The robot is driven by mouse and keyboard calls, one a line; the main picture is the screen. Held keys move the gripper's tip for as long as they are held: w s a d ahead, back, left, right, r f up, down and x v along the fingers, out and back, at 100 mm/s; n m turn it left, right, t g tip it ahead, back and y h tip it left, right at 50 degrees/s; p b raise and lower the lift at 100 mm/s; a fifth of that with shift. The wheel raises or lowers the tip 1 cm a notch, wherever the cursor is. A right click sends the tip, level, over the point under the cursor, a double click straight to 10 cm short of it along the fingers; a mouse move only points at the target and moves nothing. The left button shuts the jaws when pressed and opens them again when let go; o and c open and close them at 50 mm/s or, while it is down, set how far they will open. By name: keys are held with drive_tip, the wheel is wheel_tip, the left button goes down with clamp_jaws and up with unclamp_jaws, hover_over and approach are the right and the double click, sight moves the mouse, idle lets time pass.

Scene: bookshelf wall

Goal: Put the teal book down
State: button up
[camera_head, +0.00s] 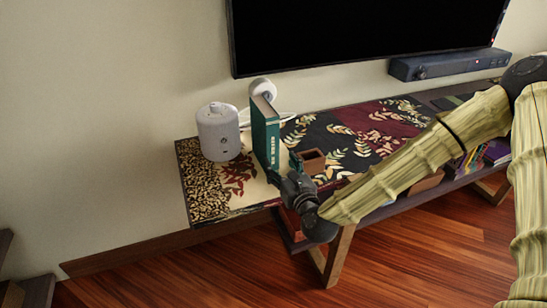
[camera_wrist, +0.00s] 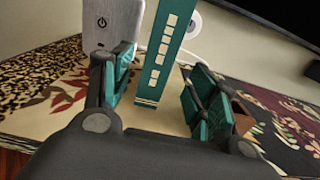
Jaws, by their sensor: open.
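The teal book (camera_head: 265,132) stands upright on the patterned runner (camera_head: 240,196) near the left end of the low bench. In the wrist view its spine (camera_wrist: 165,48), with pale lettering, shows between my two fingers, and its lower end meets the cloth. My gripper (camera_head: 284,172) is at the book's near side, low over the bench. In the wrist view my gripper (camera_wrist: 162,88) is open, with a teal-faced finger on each side of the spine and visible gaps to both. The book's far side is hidden.
A pale cylindrical speaker (camera_head: 218,134) stands close left of the book. A white round device (camera_head: 263,89) is behind it. A small brown box (camera_head: 312,161) sits just right of my gripper. A television (camera_head: 365,32) and soundbar (camera_head: 447,65) are on the wall side.

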sight(271, 124)
drive_tip(key=shift+o, duration=0.3)
drive_tip(key=shift+v, duration=0.8)
drive_tip(key=r+n+b, duration=0.1)
drive_tip(key=r+n, duration=0.1)
drive_tip(key=n, duration=0.8)
drive_tip(key=w+a+r+n+b, duration=0.1)
drive_tip(key=r+n, duration=0.2)
drive_tip(key=n, duration=0.8)
drive_tip(key=w+a+r+n, duration=0.1)
drive_tip(key=r+n, duration=0.2)
drive_tip(key=n, duration=0.7)
drive_tip(key=shift+w+a+r+n+b, duration=0.15)
drive_tip(key=shift+a+r+n+b, duration=0.1)
drive_tip(key=shift+n+b, duration=0.15)
drive_tip(key=n, duration=0.1)
drive_tip(key=r+n, duration=0.2)
drive_tip(key=n, duration=0.1)
drive_tip(key=shift+w+d, duration=0.25)
drive_tip(key=shift+d, duration=0.15)
drive_tip(key=x, duration=0.5)
drive_tip(key=shift+w, duration=0.2)
drive_tip(key=shift+d+f+b+x, duration=0.1)
drive_tip(key=shift+f+b+x, duration=0.05)
drive_tip(key=shift+x, duration=0.75)
drive_tip(key=shift+d+f+b+x, duration=0.1)
drive_tip(key=shift+x, duration=0.8)
drive_tip(key=shift+d+f+b+x, duration=0.1)
drive_tip(key=shift+f+b+x, duration=0.05)
drive_tip(key=shift+x, duration=0.8)
